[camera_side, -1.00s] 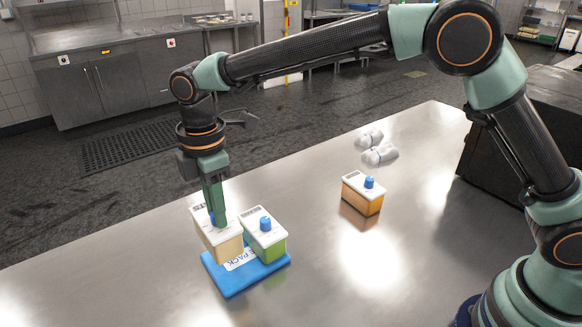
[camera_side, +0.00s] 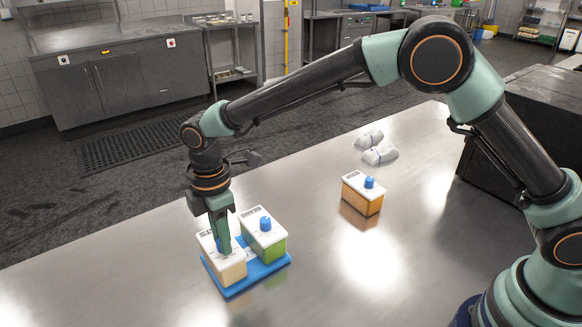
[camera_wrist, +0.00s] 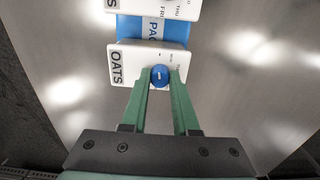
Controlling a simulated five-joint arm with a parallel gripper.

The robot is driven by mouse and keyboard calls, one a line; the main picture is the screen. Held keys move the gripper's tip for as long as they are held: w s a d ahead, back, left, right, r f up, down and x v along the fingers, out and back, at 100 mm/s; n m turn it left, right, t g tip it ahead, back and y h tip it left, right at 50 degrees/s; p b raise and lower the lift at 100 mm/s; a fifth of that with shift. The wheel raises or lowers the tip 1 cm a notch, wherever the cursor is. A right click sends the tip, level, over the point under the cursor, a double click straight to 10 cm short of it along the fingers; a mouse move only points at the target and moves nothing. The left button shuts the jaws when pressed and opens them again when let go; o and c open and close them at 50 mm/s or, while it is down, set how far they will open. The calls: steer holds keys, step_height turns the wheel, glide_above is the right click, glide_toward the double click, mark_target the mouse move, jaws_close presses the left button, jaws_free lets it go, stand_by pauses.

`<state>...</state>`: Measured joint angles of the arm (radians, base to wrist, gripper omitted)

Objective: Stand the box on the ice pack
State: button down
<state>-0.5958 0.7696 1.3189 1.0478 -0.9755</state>
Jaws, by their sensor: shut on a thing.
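The cream-sided box (camera_side: 228,272) has a white lid marked OATS and a blue knob. My gripper (camera_wrist: 160,80) is shut on that knob, one finger on each side, and reaches down to it from above. In the side view my gripper (camera_side: 222,246) hides part of the lid. The box is upright over the near left part of the blue ice pack (camera_side: 266,270). I cannot tell whether its base touches the pack. The pack's label is partly covered. A green-sided box (camera_side: 268,241) with a blue knob stands on the pack's far right part, with a gap between the boxes.
An orange-sided box (camera_side: 362,198) with a blue knob stands apart on the steel table (camera_side: 320,280). Two white items (camera_side: 375,148) lie behind it. A dark block (camera_side: 500,155) is at the right. The table around the pack is clear.

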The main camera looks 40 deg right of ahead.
steer(key=c, duration=0.7)
jaws_free()
step_height(320, 180, up, 12)
steer(key=d+r+m+t, duration=0.1)
steer(key=d+r+m, duration=0.35)
steer(key=d, duration=0.35)
steer(key=s+d+m+t, duration=0.1)
steer(key=s+d+m, duration=0.3)
steer(key=d, duration=0.3)
steer(key=s+d+m+t, duration=0.2)
steer(key=s+d+m, duration=0.3)
steer(key=d, duration=0.1)
steer(key=s+d+m+t, duration=0.1)
steer(key=s+d+m, duration=0.3)
steer(key=d, duration=0.3)
steer(key=shift+s+d+f+m+t, duration=0.25)
steer(key=shift+s+d+t, duration=0.1)
steer(key=shift+s, duration=0.1)
